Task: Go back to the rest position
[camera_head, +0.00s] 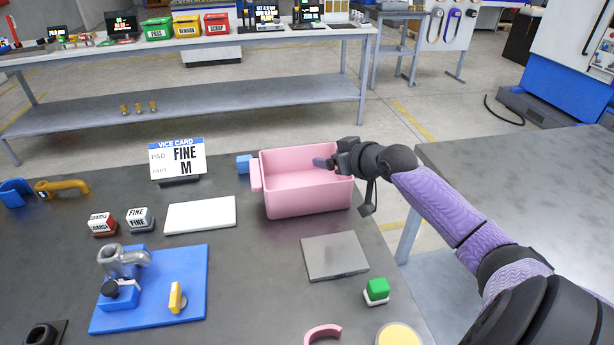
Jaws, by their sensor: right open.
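My right gripper (326,163) reaches in from the right over the pink bin (310,202). It is open, and its fingers are small and partly hidden in this view. The gripper overlaps the bin's right side in the picture, and I cannot tell its exact height above the rim. I see nothing held between the fingers. The bin's floor is only partly visible. My left gripper is out of view.
A blue fixture plate (190,260), white plate (200,215), grey plate (335,256) and green-topped block (377,290) lie on the dark table. The vice card (178,160) stands behind. A grey table (520,175) is at the right.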

